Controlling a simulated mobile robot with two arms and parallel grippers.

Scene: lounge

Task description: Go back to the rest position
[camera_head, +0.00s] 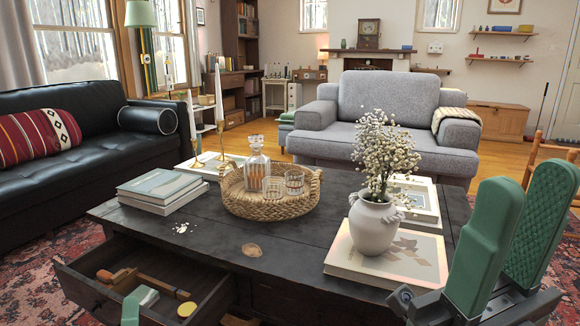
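My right gripper (528,180) stands at the right front with both green fingers pointing up. Its fingers are apart and nothing shows between them. It is in front of the book and vase at the table's right end. Of my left gripper (138,298), only a small green tip shows at the bottom left, over the open drawer. The rest of it is cut off by the picture's edge, so I cannot tell its opening or whether it touches anything.
The dark coffee table (210,240) bears a woven tray (270,205) with a decanter and glasses, books (160,190), candlesticks and a white flower vase (373,225). Its front drawer (95,290) is open with a wooden-handled tool inside. A black sofa and grey armchair stand behind.

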